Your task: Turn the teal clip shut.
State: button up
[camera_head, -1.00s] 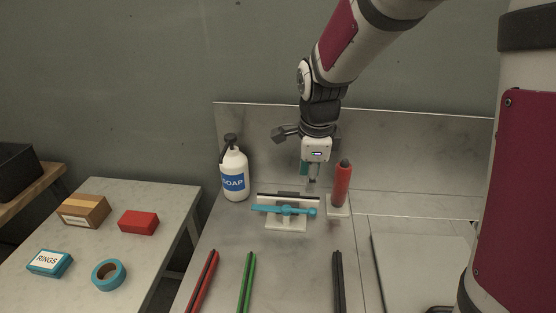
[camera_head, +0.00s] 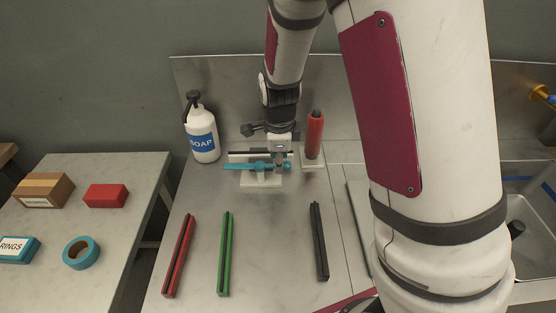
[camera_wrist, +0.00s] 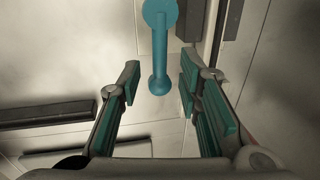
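The teal clip (camera_head: 250,167) is a long bar with a round knob at its right end, lying across the front of a pale stand (camera_head: 262,181) on the steel counter. In the head view my gripper (camera_head: 281,162) is lowered at the bar's right end and hides part of it. In the wrist view my gripper (camera_wrist: 160,80) is open. A teal rod with rounded ends, part of the clip (camera_wrist: 160,50), reaches between the fingertips. Gaps show on both sides of it, and neither finger seems to touch it.
A red bottle (camera_head: 315,135) on a small pale base stands close right of my gripper. A soap bottle (camera_head: 203,142) stands left of the clip. Red (camera_head: 179,255), green (camera_head: 226,253) and black (camera_head: 319,241) bars lie in front. A backsplash (camera_head: 350,95) rises behind.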

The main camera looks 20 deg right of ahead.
jog(key=shift+f, duration=0.4)
grip_shut()
